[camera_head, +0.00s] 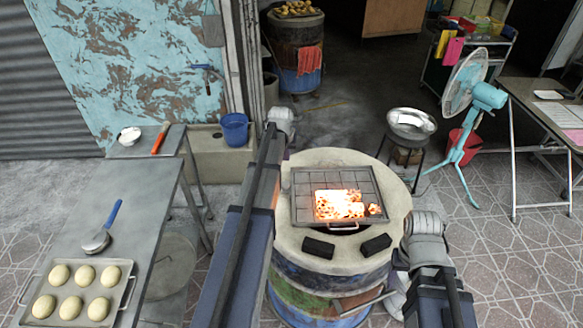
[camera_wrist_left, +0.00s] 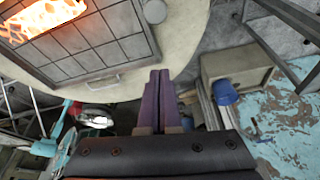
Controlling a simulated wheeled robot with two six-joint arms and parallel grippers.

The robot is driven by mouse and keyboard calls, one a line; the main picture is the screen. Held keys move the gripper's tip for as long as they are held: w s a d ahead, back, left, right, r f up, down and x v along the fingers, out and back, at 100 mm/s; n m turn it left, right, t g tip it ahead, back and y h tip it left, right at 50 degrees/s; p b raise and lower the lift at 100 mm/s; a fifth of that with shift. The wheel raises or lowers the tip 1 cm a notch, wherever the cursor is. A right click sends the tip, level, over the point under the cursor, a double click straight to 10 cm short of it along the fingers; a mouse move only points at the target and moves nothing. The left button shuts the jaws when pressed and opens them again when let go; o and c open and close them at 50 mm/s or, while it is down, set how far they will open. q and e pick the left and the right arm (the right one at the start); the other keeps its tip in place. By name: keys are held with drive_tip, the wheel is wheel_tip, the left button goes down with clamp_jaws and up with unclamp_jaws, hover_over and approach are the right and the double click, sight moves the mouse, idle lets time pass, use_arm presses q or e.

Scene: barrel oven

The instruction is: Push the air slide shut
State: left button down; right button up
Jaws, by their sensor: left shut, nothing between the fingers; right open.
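The round barrel oven (camera_head: 293,250) stands in the middle of the head view, with a gridded grate (camera_head: 305,188) and glowing coals on top. A pale handle (camera_head: 343,226) shows at the grate's near edge. A grey bar (camera_head: 372,301) sticks out low on the barrel's near right side; I cannot tell whether it is the air slide. In the left wrist view my left gripper (camera_wrist_left: 152,84) is shut and empty, its purple fingers beside the oven's pale rim (camera_wrist_left: 120,80). A round grey knob (camera_wrist_left: 154,11) lies beyond the fingertips. My right arm is at the oven's right; its fingers are hidden.
Two black blocks (camera_head: 318,247) (camera_head: 376,244) lie on the near rim. A metal table (camera_head: 150,215) with a bun tray (camera_head: 128,293) stands left. A metal bowl on a stand (camera_head: 411,122) and a fan (camera_head: 468,80) stand behind right. Tiled floor (camera_head: 500,250) is clear at right.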

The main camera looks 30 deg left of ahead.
sight(287, 189)
use_arm(q)
drive_tip(key=shift+s, duration=0.1)
drive_tip(key=b+x, duration=1)
drive_tip(key=shift+f, duration=0.15)
drive_tip(key=s, duration=0.1)
drive_tip(key=s+d, duration=0.1)
drive_tip(key=s, duration=0.1)
drive_tip(key=shift+s+d+r, duration=0.15)
drive_tip(key=shift+s+r, duration=0.15)
drive_tip(key=shift+s, duration=0.1)
drive_tip(key=s+d, duration=0.2)
drive_tip(key=s, duration=0.1)
drive_tip(key=s+d, duration=0.1)
drive_tip(key=s, duration=0.1)
drive_tip(key=shift+s, duration=0.15)
